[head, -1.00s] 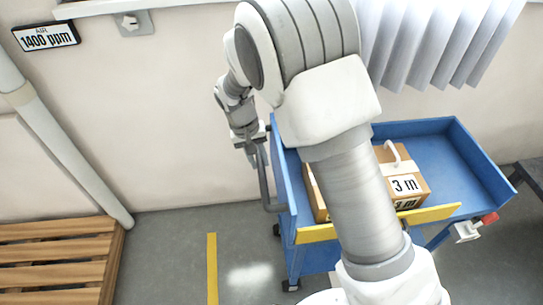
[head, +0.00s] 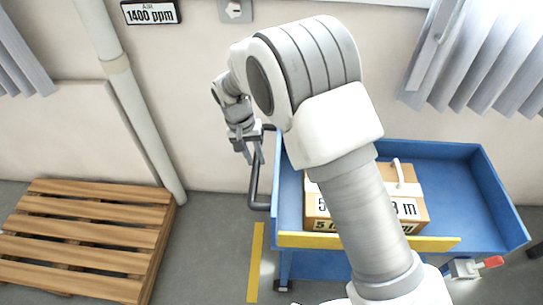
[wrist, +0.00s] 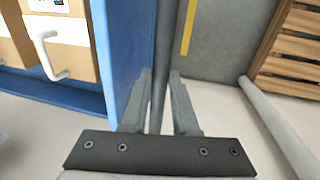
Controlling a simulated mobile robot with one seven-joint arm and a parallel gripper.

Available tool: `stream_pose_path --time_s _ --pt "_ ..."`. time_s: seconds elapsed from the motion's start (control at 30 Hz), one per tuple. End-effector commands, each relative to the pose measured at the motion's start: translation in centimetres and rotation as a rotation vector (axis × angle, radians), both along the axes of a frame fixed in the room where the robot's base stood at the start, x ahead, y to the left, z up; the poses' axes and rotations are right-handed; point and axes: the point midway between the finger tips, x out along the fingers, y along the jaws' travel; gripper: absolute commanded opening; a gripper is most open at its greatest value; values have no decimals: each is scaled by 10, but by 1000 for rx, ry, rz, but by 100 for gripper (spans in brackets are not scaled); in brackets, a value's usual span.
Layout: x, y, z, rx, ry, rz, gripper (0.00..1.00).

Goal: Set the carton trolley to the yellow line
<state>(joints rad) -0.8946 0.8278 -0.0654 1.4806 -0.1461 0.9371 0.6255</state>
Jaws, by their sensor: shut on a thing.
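The blue carton trolley (head: 470,185) stands to the right of the yellow line (head: 256,265) on the floor. A small gap shows between the line and the trolley's near left caster (head: 283,286). The trolley's dark handle (head: 253,190) is at its left end. My gripper (head: 250,158) is shut on the handle's upright bar. In the wrist view my gripper (wrist: 160,78) has one finger on each side of the bar (wrist: 164,50). A brown carton (head: 412,215) lies in the tray, partly hidden by my arm. The line also shows in the wrist view (wrist: 189,30).
A wooden pallet (head: 85,235) lies on the floor at the left. A pipe (head: 135,110) runs down the wall beside it. The wall is close behind the trolley. Bare floor lies between pallet and line. A red-tipped part (head: 490,262) sticks out at the trolley's lower right.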

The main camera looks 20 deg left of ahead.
Motion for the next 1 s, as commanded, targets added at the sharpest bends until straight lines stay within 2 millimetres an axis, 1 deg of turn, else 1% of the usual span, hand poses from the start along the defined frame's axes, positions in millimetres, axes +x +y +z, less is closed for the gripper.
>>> stream_pose_path --time_s 0.03,0.1,0.3,0.5,0.87,0.9,0.97,1.0 --pt "-4 10 0 3 1 4 0" --pt "-7 19 0 1 1 4 0" --pt "-12 36 0 -2 0 1 0" --pt "-15 44 0 -2 0 1 0" --pt "-15 45 0 0 0 0 0" --pt "-15 45 0 0 0 0 33" --pt "-15 45 0 0 0 0 43" --pt "-14 45 0 -1 0 0 51"
